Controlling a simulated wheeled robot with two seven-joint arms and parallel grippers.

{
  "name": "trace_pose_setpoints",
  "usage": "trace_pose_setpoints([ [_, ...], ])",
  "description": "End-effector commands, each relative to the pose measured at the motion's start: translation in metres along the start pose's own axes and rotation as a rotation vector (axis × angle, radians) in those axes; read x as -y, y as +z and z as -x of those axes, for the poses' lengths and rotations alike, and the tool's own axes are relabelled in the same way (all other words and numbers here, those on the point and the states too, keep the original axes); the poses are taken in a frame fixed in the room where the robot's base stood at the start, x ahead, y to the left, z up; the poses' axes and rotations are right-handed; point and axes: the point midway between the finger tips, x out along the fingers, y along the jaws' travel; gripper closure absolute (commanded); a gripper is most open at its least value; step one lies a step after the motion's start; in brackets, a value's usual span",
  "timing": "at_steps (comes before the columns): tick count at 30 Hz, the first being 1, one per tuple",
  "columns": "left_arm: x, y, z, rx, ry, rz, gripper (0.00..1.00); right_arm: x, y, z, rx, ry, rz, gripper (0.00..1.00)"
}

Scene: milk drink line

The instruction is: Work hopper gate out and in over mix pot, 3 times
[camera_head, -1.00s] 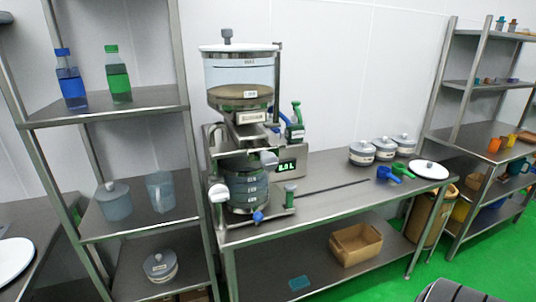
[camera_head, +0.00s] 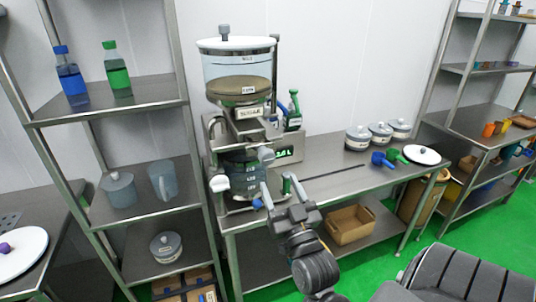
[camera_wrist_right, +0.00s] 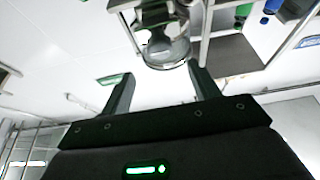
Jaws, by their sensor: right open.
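The clear hopper (camera_head: 237,72) with a white lid stands on the metal dispenser on the bench and holds brown material. Below its outlet are metal plates (camera_head: 250,130); which one is the gate I cannot tell. A grey knob (camera_head: 266,154) sticks out below them, and a white knob (camera_head: 219,183) sits at the left. The dark banded mix pot (camera_head: 243,177) stands under the outlet, partly hidden by the knobs and my right gripper. My right gripper (camera_head: 279,182) is open and empty in front of the pot's right side. In the right wrist view its fingers (camera_wrist_right: 160,75) are spread, with the dispenser beyond them.
Lidded pots (camera_head: 380,134), scoops (camera_head: 381,160) and a white lid (camera_head: 422,155) lie farther right. A metal shelf (camera_head: 140,195) stands close on the left.

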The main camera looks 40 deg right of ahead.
Motion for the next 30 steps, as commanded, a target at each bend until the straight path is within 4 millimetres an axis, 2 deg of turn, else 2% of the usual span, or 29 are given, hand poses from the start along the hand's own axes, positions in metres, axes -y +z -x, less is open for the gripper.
trace_pose_setpoints([
  [9, 0.001, -0.003, 0.028, 0.0, 0.0, 0.001, 0.64, 0.0, -0.005, -0.058, -0.002, -0.001, 0.001, 0.39],
  [15, 0.001, -0.004, 0.039, 0.0, 0.0, 0.001, 0.64, 0.0, -0.003, -0.088, 0.0, 0.0, 0.001, 0.39],
  [21, 0.001, -0.004, 0.043, 0.0, 0.0, 0.001, 0.64, 0.0, -0.001, -0.101, 0.0, 0.0, 0.001, 0.39],
  [30, 0.001, -0.004, 0.043, 0.0, 0.0, 0.001, 0.64, 0.0, 0.0, -0.102, 0.001, -0.001, 0.0, 0.4],
])
